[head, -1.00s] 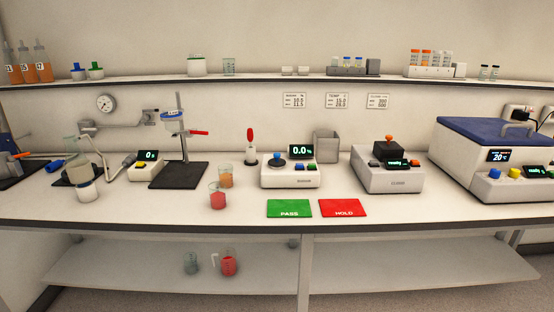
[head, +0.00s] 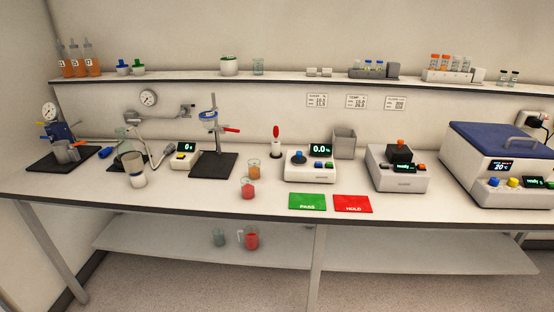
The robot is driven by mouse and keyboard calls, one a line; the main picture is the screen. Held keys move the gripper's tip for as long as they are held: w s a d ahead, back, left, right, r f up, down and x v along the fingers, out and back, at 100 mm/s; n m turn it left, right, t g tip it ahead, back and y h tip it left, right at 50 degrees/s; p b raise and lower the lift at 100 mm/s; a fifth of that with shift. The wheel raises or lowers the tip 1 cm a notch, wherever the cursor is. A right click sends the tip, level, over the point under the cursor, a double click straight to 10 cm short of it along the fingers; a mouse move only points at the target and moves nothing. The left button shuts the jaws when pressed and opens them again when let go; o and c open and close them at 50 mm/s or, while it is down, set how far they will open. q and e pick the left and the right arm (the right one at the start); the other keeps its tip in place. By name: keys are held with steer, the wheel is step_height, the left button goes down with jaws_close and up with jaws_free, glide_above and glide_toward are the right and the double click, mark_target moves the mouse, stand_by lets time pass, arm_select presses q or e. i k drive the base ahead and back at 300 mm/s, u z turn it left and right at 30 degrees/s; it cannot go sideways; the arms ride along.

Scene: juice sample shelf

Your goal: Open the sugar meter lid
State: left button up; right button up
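The sugar meter (head: 311,174) appears to be the white box with a display reading about 0.0, at mid-bench in the head view. Its lid (head: 298,157) is a small dark round cap with a blue knob on the top left, and it looks closed. A few coloured buttons sit beside the lid, below the display. Neither of my grippers is in view.
A green PASS mat (head: 308,202) and a red HOLD mat (head: 352,204) lie in front of the meter. A red beaker (head: 248,189) and an orange beaker (head: 254,169) stand left of it. A grey bin (head: 344,144) stands behind, and another white device (head: 400,170) right.

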mark_target(299, 158)
steer(key=u, duration=0.45)
steer(key=k, duration=1)
steer(key=z, duration=0.7)
steer(key=i, duration=1.55)
steer(key=u, duration=0.5)
